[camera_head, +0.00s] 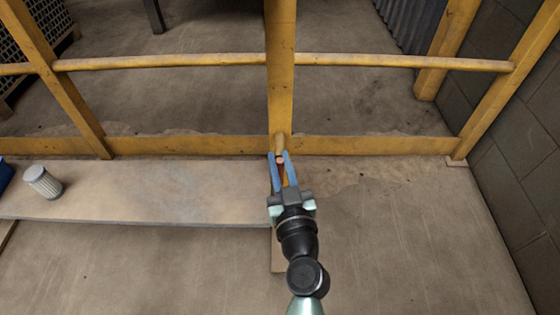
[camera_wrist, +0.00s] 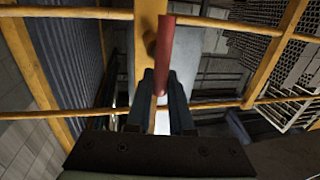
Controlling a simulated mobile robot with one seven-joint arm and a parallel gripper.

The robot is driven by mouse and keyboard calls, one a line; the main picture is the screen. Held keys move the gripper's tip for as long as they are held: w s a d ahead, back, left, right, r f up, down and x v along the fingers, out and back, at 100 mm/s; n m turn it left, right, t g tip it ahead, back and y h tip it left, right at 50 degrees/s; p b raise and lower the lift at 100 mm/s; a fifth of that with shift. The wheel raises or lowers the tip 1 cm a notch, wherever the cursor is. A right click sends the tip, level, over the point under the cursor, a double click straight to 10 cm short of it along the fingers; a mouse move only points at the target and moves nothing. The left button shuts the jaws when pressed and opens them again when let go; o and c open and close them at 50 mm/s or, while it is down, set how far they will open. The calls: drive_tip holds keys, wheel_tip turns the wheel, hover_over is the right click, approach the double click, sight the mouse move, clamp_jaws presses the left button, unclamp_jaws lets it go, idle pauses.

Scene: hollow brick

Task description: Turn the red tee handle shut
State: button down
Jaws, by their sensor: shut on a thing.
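The red tee handle (camera_wrist: 165,50) shows in the wrist view as a red bar, upright in that picture, in front of a yellow post. Its lower end lies between the two fingers of my gripper (camera_wrist: 160,92), which is shut on it. In the head view my gripper (camera_head: 281,165) is at the foot of the middle yellow post, its blue fingers on either side of the handle. The handle's mount is mostly hidden in the head view.
A yellow railing (camera_head: 170,62) with posts and a low kick rail runs across behind my gripper. A pale board (camera_head: 140,195) lies at left, with a white ribbed cylinder (camera_head: 42,181) on it. A block wall (camera_head: 515,140) stands at right. The floor at front right is clear.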

drive_tip(key=shift+f, duration=0.1)
idle(0.3)
drive_tip(key=shift+d+f+m+t+h+b, duration=0.5)
drive_tip(key=shift+m+b, duration=1.2)
drive_tip(key=shift+m, duration=1.65)
drive_tip(key=shift+d+f+m+t+h+b, duration=0.5)
drive_tip(key=shift+m+b, duration=1.25)
drive_tip(key=shift+m, duration=1.55)
drive_tip(key=shift+d+f+m+t+h+b, duration=0.55)
drive_tip(key=shift+m+b, duration=1.15)
drive_tip(key=shift+m, duration=1.65)
drive_tip(key=shift+r+g, duration=0.1)
drive_tip(key=shift+g, duration=0.15)
drive_tip(key=c, duration=0.8)
unclamp_jaws()
drive_tip(key=shift+a, duration=0.1)
